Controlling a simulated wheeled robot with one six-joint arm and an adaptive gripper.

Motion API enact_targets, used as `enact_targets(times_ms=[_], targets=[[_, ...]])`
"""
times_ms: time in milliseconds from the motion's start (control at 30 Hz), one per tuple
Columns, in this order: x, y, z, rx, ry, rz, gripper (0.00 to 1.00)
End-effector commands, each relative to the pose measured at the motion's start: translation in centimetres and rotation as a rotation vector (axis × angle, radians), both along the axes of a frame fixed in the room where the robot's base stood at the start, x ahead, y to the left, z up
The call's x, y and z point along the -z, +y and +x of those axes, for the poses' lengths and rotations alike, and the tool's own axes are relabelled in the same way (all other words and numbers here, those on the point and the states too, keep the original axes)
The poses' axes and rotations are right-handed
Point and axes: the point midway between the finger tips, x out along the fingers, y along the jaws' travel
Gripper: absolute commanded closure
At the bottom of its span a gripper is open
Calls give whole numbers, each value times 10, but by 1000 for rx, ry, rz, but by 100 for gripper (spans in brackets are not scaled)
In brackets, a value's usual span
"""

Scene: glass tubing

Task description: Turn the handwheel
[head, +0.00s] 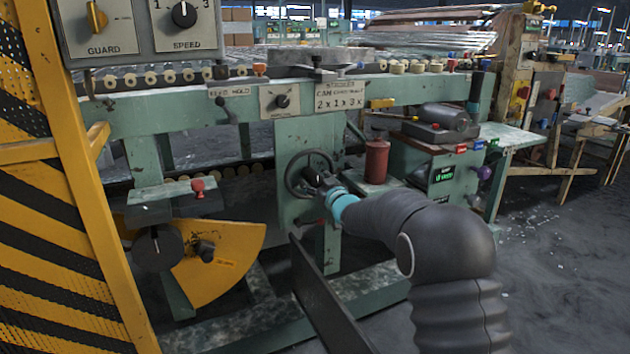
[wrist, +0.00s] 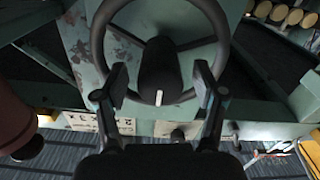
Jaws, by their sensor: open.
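The handwheel (head: 290,180) is a dark ring with a thick hub on the green machine post, near the middle of the head view. In the wrist view the handwheel (wrist: 97,42) fills the upper middle, with its black hub (wrist: 160,68) in the centre. My gripper (wrist: 160,80) is open, with one finger on each side of the hub and gaps between the fingers and the hub. The fingers overlap the lower part of the ring in the picture; I cannot tell whether they touch it. In the head view my gripper (head: 318,185) is partly hidden at the wheel.
A dark red cylinder (head: 377,160) stands just right of the wheel. A yellow quadrant plate (head: 225,265) with a dark knob is at the left, behind a striped yellow guard (head: 50,230). A green beam (head: 180,125) runs above. Open floor (head: 560,260) lies at the right.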

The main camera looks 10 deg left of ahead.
Motion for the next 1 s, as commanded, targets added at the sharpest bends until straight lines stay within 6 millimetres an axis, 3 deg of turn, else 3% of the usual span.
enact_targets(times_ms=[467,733,1000], targets=[[0,7,8,0,1,1,30],[0,7,8,0,0,0,97],[-1,13,6,-7,6,8,100]])
